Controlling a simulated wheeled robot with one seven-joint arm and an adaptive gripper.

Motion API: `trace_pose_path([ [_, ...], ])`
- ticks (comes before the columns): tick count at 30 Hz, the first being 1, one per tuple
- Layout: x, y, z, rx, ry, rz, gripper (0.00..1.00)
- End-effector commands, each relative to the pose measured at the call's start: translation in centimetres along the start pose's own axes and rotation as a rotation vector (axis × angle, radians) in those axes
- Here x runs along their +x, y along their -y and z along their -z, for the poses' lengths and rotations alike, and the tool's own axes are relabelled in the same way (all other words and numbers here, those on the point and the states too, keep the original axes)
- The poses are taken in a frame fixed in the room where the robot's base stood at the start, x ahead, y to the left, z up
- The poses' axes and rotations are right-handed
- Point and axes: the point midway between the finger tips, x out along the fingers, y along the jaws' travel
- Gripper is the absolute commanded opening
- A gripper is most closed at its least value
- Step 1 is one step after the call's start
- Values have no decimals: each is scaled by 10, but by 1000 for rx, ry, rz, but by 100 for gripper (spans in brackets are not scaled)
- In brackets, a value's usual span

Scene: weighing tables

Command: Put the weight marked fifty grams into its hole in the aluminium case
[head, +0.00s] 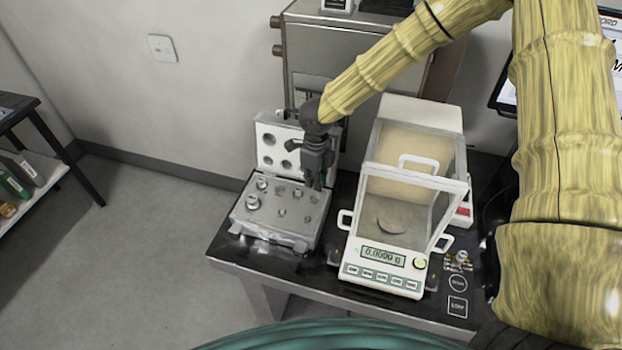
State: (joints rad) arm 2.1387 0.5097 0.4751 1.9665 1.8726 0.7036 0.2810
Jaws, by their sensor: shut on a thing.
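The aluminium case (240,217) stands open on the left part of the dark-topped table, its lid raised at the back. Several metal weights stand in its holes, among them a larger one (253,202) at the left and one (262,183) behind it. Some holes nearer the middle and right look empty or hold small pieces. My gripper (317,185) points down over the right back part of the case. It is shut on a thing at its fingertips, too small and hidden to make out. No markings on the weights can be read.
A balance (385,272) with a glass draught shield stands right of the case, reading 0.0000 g, its pan (391,226) empty. A steel cabinet (300,50) stands behind. A small weight-like object (461,257) sits right of the balance. A monitor is partly hidden at the right.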

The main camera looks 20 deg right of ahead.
Motion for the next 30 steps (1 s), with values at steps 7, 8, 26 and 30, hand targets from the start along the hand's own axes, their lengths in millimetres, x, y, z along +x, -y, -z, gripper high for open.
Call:
trace_pose_path([
  [7,20,0,-1,-2,0,0,0],
  [8,23,0,-1,-2,0,1,0],
  [26,44,0,-1,-3,0,1,0],
  [30,44,0,-1,-3,0,1,0],
])
